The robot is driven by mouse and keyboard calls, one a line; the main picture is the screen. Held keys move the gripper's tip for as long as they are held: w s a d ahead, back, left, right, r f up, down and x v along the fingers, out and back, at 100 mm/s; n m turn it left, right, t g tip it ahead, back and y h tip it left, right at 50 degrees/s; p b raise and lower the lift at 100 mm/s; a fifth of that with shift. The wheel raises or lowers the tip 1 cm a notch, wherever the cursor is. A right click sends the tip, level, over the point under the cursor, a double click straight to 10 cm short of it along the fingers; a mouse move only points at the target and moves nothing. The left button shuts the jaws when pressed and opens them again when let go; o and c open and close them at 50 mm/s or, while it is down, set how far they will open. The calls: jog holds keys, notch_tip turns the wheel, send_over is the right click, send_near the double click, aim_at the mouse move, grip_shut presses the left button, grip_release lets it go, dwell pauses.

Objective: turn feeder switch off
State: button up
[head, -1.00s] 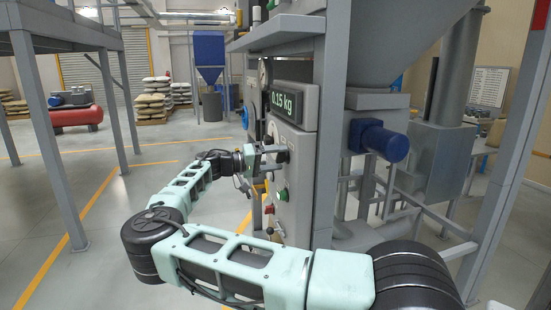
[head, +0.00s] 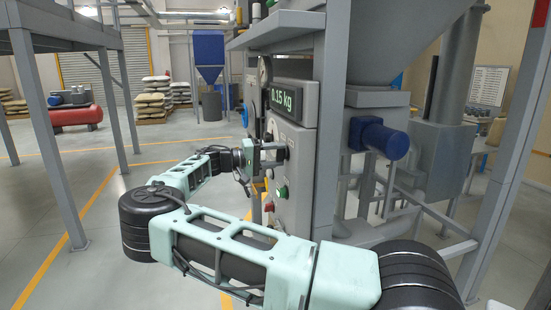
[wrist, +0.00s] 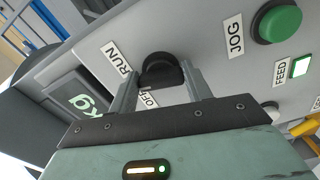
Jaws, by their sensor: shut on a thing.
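The feeder switch is a black rotary knob (wrist: 160,72) on the grey control panel (wrist: 205,42). A RUN label (wrist: 117,62) is beside it at upper left, and an OFF label (wrist: 149,98) below it is partly hidden. My gripper (wrist: 163,90) has one finger on each side of the knob and is shut on it. The knob's exact pointing direction is hard to tell. In the head view my gripper (head: 274,155) is at the panel face, below the 0.15 kg display (head: 287,99), and the knob is mostly hidden there.
A green JOG button (wrist: 280,21) and a bright FEED lamp (wrist: 300,66) are right of the knob in the wrist view. A red button (head: 268,207) sits low on the panel. A steel post (head: 328,130) stands just right of the panel. The floor at left is open.

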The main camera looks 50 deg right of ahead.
jog(key=n, duration=0.4)
jog(key=shift+r+n, duration=0.15)
jog(key=shift+n, duration=0.15)
jog(key=shift+w+n+p, duration=0.1)
jog(key=shift+n+p, duration=0.75)
jog(key=shift+n, duration=1.15)
jog(key=o, duration=1)
jog(key=shift+a, duration=0.1)
jog(key=shift+b+v, duration=3.1)
jog(key=shift+v, duration=5.55)
